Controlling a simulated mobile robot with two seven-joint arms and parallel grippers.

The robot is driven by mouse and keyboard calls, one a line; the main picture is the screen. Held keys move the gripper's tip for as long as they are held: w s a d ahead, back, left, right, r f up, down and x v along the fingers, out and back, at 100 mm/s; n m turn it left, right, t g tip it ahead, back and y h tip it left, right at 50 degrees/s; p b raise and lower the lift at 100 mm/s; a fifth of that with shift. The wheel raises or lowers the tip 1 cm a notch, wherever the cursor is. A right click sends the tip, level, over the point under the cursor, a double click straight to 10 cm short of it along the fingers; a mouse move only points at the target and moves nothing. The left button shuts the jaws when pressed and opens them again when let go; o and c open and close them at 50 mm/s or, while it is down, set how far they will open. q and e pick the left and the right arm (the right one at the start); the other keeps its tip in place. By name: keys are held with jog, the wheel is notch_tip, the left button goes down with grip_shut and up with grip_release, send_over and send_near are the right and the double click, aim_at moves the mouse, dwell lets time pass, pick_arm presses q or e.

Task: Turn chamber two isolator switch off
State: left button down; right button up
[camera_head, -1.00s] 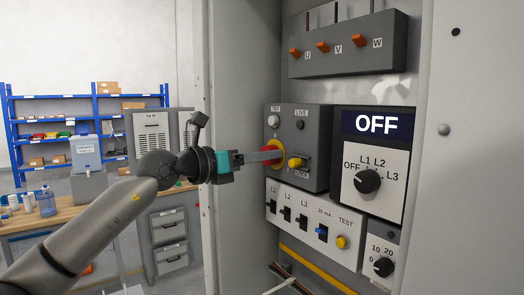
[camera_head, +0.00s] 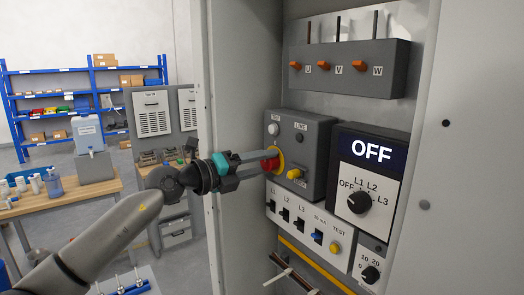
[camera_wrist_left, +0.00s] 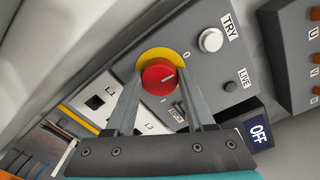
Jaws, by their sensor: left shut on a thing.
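The isolator switch is a red rotary knob (camera_head: 268,165) on a yellow ring, on the front of a dark grey box (camera_head: 312,150) in the open cabinet. In the left wrist view the knob (camera_wrist_left: 158,77) has a short white mark, with a 0 label on the plate beside it. My left gripper (camera_head: 272,157) comes in from the left, shut on the red knob, with one finger at each side of it in the wrist view (camera_wrist_left: 158,95). The fingers hide part of the knob and ring in the head view. My right gripper is not in view.
A yellow lock tab (camera_head: 295,174) sits just below right of the knob. Below is a white breaker row (camera_head: 300,222); to the right are an OFF display (camera_head: 371,150) and a black selector (camera_head: 359,201). A workbench (camera_head: 85,195) stands left.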

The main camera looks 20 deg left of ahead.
pick_arm(q)
jog(key=shift+n+p, duration=0.4)
jog(key=shift+p, duration=0.05)
jog(key=shift+c, duration=1.3)
grip_release()
jog(key=shift+s+a, duration=0.35)
jog(key=shift+a, duration=0.05)
jog(key=b+v, duration=0.7)
jog(key=v, duration=0.7)
jog(key=shift+b, duration=0.4)
